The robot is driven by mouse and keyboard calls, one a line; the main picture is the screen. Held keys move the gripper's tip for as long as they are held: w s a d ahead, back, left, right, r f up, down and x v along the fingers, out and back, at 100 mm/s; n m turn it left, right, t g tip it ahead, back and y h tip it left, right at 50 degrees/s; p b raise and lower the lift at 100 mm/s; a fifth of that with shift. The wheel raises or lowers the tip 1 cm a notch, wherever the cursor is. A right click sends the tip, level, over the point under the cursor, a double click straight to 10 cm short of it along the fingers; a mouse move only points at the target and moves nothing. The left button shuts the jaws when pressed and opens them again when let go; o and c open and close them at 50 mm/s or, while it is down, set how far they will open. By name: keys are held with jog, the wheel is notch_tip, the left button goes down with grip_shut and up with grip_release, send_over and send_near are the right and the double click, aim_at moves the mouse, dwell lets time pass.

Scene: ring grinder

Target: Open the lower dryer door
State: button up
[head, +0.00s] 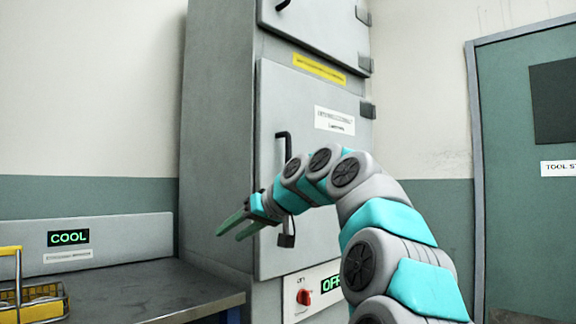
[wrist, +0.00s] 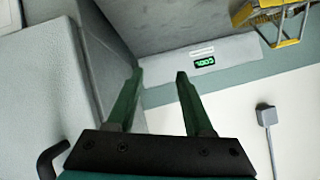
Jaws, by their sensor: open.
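The lower dryer door (head: 345,185) is a tall grey panel on the cabinet in the head view, and it looks closed. In the wrist view, a black curved handle (wrist: 48,160) shows at the lower left, beside the gripper's base. My gripper (head: 230,232) is open and empty, left of the door, its green fingers pointing left and down. In the wrist view, the gripper (wrist: 159,75) has nothing between its fingers.
An upper door (head: 325,25) is above. A metal bench (head: 130,292) with a yellow-handled basket (head: 35,300) stands left.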

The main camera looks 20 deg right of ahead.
jog(key=d+r+t+h, duration=0.3)
jog(key=d+r+t, duration=0.4)
jog(key=d+r, duration=0.95)
jog(key=w, duration=0.2)
jog(key=w+p, duration=0.1)
jog(key=w, duration=0.1)
jog(key=w+p, duration=0.1)
jog(key=w, duration=0.1)
jog(key=shift+w+a+f, duration=0.1)
jog(key=shift+w+f, duration=0.15)
jog(key=shift+f, duration=0.1)
jog(key=shift+w+f, duration=0.15)
jog(key=shift+w, duration=0.25)
grip_shut()
